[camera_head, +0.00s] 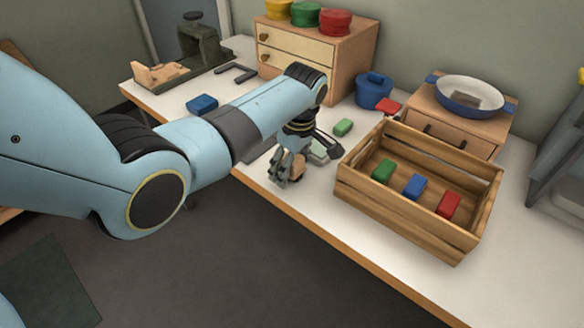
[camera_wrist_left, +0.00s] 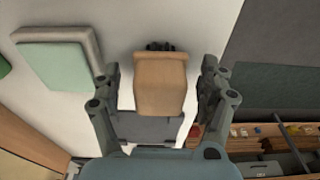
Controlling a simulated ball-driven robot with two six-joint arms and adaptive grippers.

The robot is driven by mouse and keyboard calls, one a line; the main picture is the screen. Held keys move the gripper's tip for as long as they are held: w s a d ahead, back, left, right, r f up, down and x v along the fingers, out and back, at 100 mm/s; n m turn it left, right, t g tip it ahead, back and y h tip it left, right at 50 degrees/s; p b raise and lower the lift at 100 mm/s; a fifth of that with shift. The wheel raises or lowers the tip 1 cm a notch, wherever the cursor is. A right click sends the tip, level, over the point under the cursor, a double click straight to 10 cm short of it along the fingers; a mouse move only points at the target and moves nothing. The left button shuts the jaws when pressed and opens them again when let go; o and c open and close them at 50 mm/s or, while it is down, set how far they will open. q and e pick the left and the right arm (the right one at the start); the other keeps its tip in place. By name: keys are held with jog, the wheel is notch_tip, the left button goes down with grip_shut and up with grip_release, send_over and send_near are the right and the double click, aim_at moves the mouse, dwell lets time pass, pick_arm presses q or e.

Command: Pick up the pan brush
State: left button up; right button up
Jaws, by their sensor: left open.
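The pan brush (camera_wrist_left: 160,84) is a tan wooden block with dark bristles showing at its far end in the left wrist view. In the head view a small brown part of it (camera_head: 298,168) shows at my left gripper (camera_head: 286,170), near the table's front edge; the gripper hides the rest. In the left wrist view my left gripper (camera_wrist_left: 161,90) is open, with one finger on each side of the brush. A gap shows between the brush and each finger. My right gripper is in neither view.
A pale green-topped pad (camera_wrist_left: 55,65) lies beside the brush. A wooden crate (camera_head: 395,206) with green, blue and red blocks stands to the right. A green block (camera_head: 343,127) lies behind the gripper. A pan (camera_head: 470,95) sits on a small drawer box (camera_head: 450,125).

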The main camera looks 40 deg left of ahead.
pick_arm(q)
jog(key=c, duration=1.3)
jog(key=shift+r, duration=0.15)
jog(key=shift+r+p, duration=0.5)
jog(key=shift+p, duration=0.2)
notch_tip(320, 180, up, 4)
jog(key=p, duration=0.4)
jog(key=s+d+r+p, duration=0.1)
jog(key=d+r+p, duration=0.1)
jog(key=d+p, duration=0.1)
jog(key=s+d+r+p, duration=0.1)
jog(key=d+r+p, duration=0.1)
jog(key=d+p, duration=0.2)
jog(key=s+d+r+p, duration=0.1)
jog(key=s+d+p, duration=0.1)
jog(key=d+p, duration=0.1)
jog(key=shift+d+r, duration=0.4)
jog(key=shift+d, duration=0.15)
